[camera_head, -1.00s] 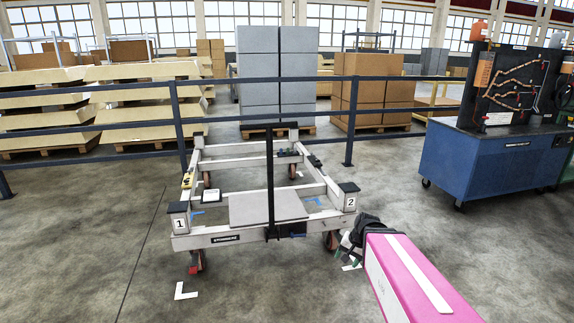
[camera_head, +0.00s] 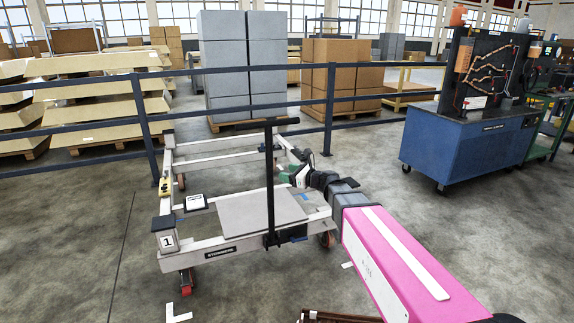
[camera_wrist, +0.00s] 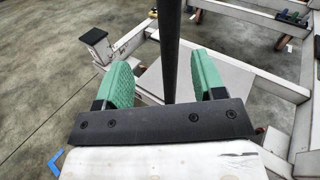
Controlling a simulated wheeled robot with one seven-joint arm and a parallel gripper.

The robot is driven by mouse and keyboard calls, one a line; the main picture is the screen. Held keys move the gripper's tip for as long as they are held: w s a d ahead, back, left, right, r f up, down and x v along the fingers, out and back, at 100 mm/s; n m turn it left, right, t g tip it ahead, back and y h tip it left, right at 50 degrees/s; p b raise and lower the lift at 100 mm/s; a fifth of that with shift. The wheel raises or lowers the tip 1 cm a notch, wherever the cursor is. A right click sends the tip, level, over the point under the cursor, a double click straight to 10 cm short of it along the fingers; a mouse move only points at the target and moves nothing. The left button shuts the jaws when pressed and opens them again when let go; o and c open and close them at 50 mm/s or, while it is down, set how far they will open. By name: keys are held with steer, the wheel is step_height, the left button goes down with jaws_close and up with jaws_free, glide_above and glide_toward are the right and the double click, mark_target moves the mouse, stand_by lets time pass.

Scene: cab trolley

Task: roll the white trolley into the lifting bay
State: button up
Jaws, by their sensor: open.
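The white trolley (camera_head: 212,248) stands on the concrete floor left of centre in the head view, a low frame on red-wheeled casters. A grey plate (camera_head: 245,215) lies on its front part. A black upright handle post (camera_head: 269,190) with a crossbar on top rises from its front beam. My gripper (camera_head: 288,176) is over the trolley, just right of the post. In the wrist view its green fingers (camera_wrist: 163,75) are apart, with the post (camera_wrist: 170,45) showing between them; contact is not visible. I cannot identify the lifting bay.
A dark railing (camera_head: 230,105) runs behind the trolley, with stacked boxes and pallets beyond it. A blue workbench (camera_head: 465,155) stands at the right. White floor marks (camera_head: 180,313) lie near the trolley's front. The floor to the left is clear.

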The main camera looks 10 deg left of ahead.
steer(key=shift+w+a+r+m+t, duration=0.4)
steer(key=shift+w+a+r+m, duration=0.15)
steer(key=shift+w+r+m, duration=0.3)
steer(key=shift+a+y, duration=0.1)
steer(key=shift+y, duration=0.2)
steer(key=x, duration=1)
steer(key=shift+a+f, duration=0.15)
steer(key=shift+a, duration=0.15)
steer(key=shift+w, duration=0.1)
jaws_close()
